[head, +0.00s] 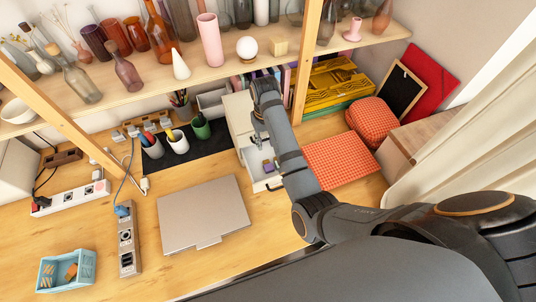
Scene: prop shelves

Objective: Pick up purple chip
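A small purple piece (268,166), which looks like the purple chip, lies in the open white drawer (264,185) of a small cabinet. My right arm comes in from the lower right and reaches over the cabinet. My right gripper (258,139) is just above and behind the purple piece, apart from it in the picture. Its fingers are small and dark here, so I cannot tell whether they are open or shut. My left gripper is not in view.
A closed laptop (203,215) lies left of the drawer. A red checkered cloth (338,162) lies right. A blue crate (50,284) is at the lower left. A shelf (215,72) with vases overhangs the back.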

